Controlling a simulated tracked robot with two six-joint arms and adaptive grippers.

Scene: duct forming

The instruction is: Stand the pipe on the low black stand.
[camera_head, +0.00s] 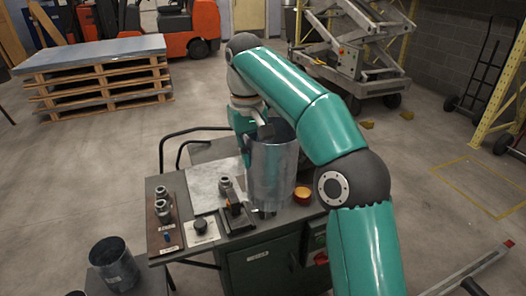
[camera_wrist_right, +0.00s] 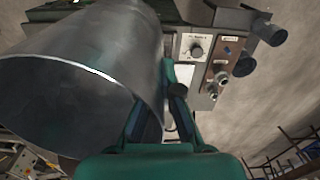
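The pipe (camera_head: 272,168) is a wide grey metal cylinder, upright at the bench in the head view. It fills the left of the right wrist view (camera_wrist_right: 85,55), its open mouth toward the camera. My right gripper (camera_head: 258,132) is at its upper rim. In the wrist view the fingers (camera_wrist_right: 157,108) stand apart, with the rim between them: one at the mouth, one outside the wall. A low dark stand (camera_head: 95,283) at the lower left bears another short dark-grey cylinder (camera_head: 112,262). The pipe's foot is partly hidden. My left gripper is out of view.
The green bench (camera_head: 262,258) carries a knob panel (camera_head: 201,228), metal fittings (camera_head: 162,205), a dark clamp-like tool (camera_head: 237,215) and an orange round item (camera_head: 302,195). A pallet stack (camera_head: 100,85) stands behind left. Open floor lies left of the bench.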

